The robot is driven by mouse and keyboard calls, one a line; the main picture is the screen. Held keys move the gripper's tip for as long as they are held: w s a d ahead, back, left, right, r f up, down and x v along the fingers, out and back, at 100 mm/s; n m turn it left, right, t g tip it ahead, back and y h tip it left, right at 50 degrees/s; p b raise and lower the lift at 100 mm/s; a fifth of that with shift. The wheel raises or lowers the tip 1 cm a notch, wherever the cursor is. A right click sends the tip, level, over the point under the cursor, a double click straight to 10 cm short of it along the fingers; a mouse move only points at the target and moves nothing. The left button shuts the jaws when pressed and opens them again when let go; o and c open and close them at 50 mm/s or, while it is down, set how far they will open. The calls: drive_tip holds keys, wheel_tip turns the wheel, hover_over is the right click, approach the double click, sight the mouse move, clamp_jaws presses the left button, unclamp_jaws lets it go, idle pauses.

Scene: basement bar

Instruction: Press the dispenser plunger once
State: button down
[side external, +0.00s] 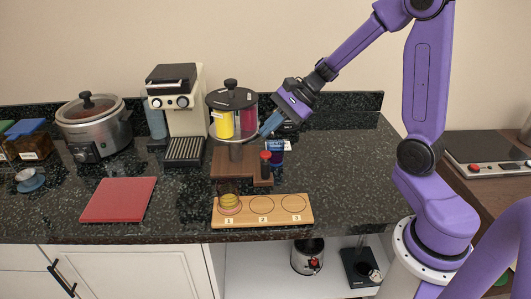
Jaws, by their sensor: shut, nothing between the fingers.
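The dispenser is a clear round drum (224,124) with yellow, red and other coloured compartments and a black knobbed lid. It stands on a brown wooden base (232,163). A short dark post with a red cap (265,155) rises at the base's front right and looks like the plunger. My gripper (268,126) is shut and empty, tilted down to the left. In the picture it is beside the drum's right side and above the red cap, apart from the cap. Its exact depth is hard to tell.
A small clear cup (229,201) stands at spot 1 of a wooden numbered board (264,218). A blue labelled container (277,158) is right of the red cap. A coffee machine (185,121), slow cooker (94,122) and red board (118,200) are left. The right counter is clear.

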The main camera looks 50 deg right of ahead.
drive_tip(key=shift+r, duration=0.8)
drive_tip(key=s+a+f+n+g+h, duration=0.2)
drive_tip(key=s+a+n+g, duration=0.45)
drive_tip(key=s+n, duration=0.65)
drive_tip(key=s+d+n+t+h, duration=0.1)
drive_tip(key=s+n+h, duration=0.4)
drive_tip(key=s+n, duration=0.9)
drive_tip(key=shift+s+d+f+n+t, duration=0.25)
drive_tip(key=shift+s+f+n+t, duration=0.1)
drive_tip(key=shift+n, duration=0.25)
